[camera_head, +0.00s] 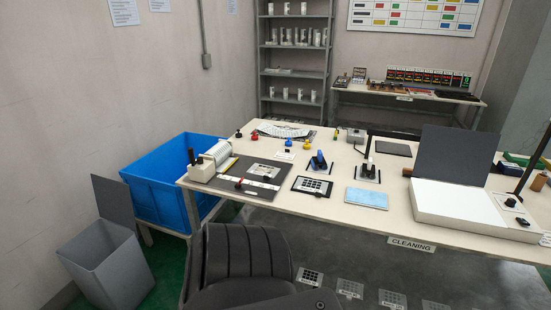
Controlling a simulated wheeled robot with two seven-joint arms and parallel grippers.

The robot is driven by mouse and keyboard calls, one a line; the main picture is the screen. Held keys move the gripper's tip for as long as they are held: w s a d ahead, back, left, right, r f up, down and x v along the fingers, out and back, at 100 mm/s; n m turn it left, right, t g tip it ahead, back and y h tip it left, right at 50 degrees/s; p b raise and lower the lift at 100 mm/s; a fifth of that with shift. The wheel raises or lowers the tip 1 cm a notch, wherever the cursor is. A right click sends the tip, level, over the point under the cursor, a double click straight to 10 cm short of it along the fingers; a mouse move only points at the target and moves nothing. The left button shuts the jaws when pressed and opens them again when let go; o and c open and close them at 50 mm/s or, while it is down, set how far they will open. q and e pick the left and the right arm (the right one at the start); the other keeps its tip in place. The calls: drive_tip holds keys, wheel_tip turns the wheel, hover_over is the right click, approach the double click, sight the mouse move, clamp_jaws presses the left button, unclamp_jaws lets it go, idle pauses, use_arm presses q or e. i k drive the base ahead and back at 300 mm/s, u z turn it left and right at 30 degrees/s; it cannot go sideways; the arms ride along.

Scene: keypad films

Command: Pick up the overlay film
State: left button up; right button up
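Several pieces could be the overlay film, and I cannot tell for certain which one is. A dark-bordered sheet with a grid of keys (312,186) lies flat near the table's front edge, left of the blue pad. Another small gridded piece (263,170) lies on the dark mat (232,177) beside the white roller device. More gridded sheets (310,277) lie low at the bottom of the view, below the table's front edge. Neither of my grippers shows in the head view.
A white table (420,233) marked CLEANING holds a white box with a raised dark lid (450,205), a blue pad (366,198) and stamp-like tools (318,162).

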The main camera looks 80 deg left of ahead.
sight(319, 188)
drive_tip(key=u, duration=0.65)
drive_tip(key=i, duration=0.85)
drive_tip(key=u, duration=0.6)
